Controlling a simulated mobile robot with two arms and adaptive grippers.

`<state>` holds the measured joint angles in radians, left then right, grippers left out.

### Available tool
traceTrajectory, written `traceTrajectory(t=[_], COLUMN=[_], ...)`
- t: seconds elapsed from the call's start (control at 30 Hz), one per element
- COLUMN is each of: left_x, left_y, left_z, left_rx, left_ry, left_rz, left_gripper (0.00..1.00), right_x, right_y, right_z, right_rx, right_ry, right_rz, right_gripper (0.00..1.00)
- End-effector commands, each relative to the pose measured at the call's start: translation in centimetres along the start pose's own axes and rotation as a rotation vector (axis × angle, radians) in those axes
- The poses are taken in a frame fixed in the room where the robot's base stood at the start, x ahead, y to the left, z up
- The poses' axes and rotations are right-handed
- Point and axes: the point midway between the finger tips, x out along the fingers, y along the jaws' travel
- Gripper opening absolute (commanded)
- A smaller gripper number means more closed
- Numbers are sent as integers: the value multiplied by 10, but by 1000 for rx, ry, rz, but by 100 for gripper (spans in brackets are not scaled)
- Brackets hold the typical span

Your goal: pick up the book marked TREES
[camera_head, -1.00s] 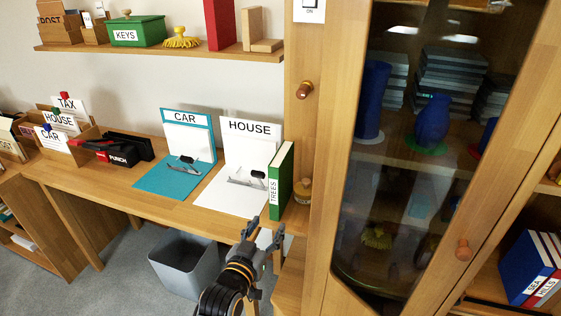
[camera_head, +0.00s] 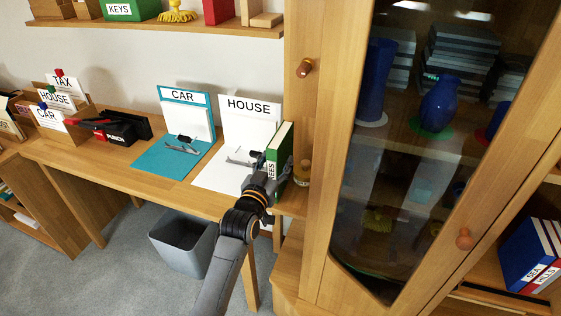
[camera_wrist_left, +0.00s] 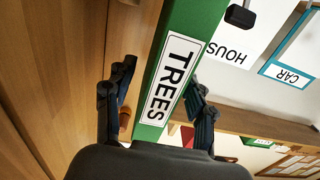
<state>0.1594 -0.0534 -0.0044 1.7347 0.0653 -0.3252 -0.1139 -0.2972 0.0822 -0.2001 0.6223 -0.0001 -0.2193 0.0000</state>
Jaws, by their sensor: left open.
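The green book marked TREES (camera_head: 284,142) stands upright at the right end of the desk, beside the cabinet. Its spine label is partly hidden by my gripper in the head view. In the left wrist view the book (camera_wrist_left: 205,20) with its white TREES label lies between my two fingers. My left gripper (camera_head: 271,166) is at the spine, open, with one finger on each side of the book (camera_wrist_left: 158,105). A gap shows between the fingers and the book. My right gripper is not in view.
The HOUSE clipboard (camera_head: 250,118) stands just left of the book, with the CAR clipboard (camera_head: 186,112) further left. A small round-topped jar (camera_head: 302,172) is right of the book. The glass-doored cabinet (camera_head: 317,130) rises close on the right. A grey bin (camera_head: 184,243) is below.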

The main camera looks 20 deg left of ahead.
Motion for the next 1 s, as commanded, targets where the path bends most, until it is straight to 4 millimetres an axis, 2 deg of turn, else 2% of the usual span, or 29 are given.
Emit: traceTrajectory(t=[0.03,0.2,0.5,0.53,0.8,1.0], left_x=[9,32,38,38,38,38], left_y=[0,0,0,0,0,0], left_z=[-1,1,2,2,2,0], left_rx=[-1,0,0,0,0,0], left_ry=[0,-1,0,0,-1,3], left_rz=[0,1,1,1,1,1], left_gripper=[55,55,55,53,0,0], right_x=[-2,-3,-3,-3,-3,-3], right_y=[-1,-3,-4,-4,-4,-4], right_z=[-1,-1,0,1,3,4], right_rx=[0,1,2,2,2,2], right_ry=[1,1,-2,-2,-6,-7], right_rz=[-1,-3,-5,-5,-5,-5], right_gripper=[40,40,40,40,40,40])
